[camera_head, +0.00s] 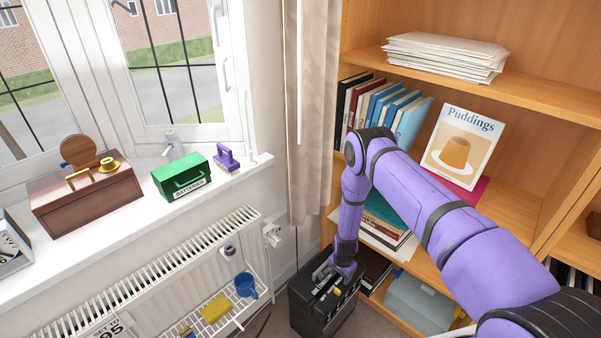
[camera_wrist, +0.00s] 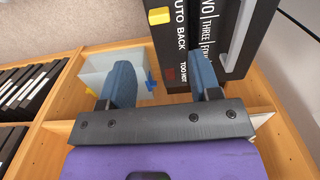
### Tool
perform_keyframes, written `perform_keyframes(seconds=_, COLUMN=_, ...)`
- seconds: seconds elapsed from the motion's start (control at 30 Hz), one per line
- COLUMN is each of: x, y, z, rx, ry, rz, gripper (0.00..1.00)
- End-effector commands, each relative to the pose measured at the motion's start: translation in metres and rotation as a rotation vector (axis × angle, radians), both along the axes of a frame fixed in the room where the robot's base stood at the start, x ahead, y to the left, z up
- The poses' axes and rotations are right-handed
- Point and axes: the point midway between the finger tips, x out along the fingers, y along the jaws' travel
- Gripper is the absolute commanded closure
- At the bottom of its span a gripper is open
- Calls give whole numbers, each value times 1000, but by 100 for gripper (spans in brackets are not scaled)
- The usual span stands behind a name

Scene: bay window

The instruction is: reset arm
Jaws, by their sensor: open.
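My purple arm reaches down from the right in the head view, and my gripper (camera_head: 338,270) is low, just above the top of a black box (camera_head: 318,312) on the floor. In the wrist view my gripper (camera_wrist: 158,75) has its two blue-grey fingers spread apart. The black box (camera_wrist: 228,38) shows there close up, with white lettering such as "BACK" and "TOO HOT" and a yellow knob. The right finger overlaps its lettered face; I cannot tell whether they touch. Nothing shows gripped between the fingers.
A wooden bookcase (camera_head: 400,60) with books and a "Puddings" book (camera_head: 461,150) stands right. A translucent bin (camera_head: 418,302) is on its low shelf. A radiator (camera_head: 150,280) carries a rack with a blue mug (camera_head: 245,285). The sill holds a green batteries box (camera_head: 181,178) and brown box (camera_head: 88,205).

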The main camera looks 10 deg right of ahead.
Motion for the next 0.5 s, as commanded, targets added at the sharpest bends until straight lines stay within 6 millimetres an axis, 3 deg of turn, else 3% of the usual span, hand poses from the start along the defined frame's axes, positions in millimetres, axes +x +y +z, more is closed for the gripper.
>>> perform_keyframes(seconds=0.17, x=12, y=1, z=20, rx=4, ry=-11, rz=14, gripper=43)
perform_keyframes(seconds=0.27, x=30, y=2, z=53, rx=9, ry=-26, rz=37, gripper=43)
perform_keyframes(seconds=0.5, x=70, y=4, z=164, rx=22, ry=-71, rz=121, gripper=43)
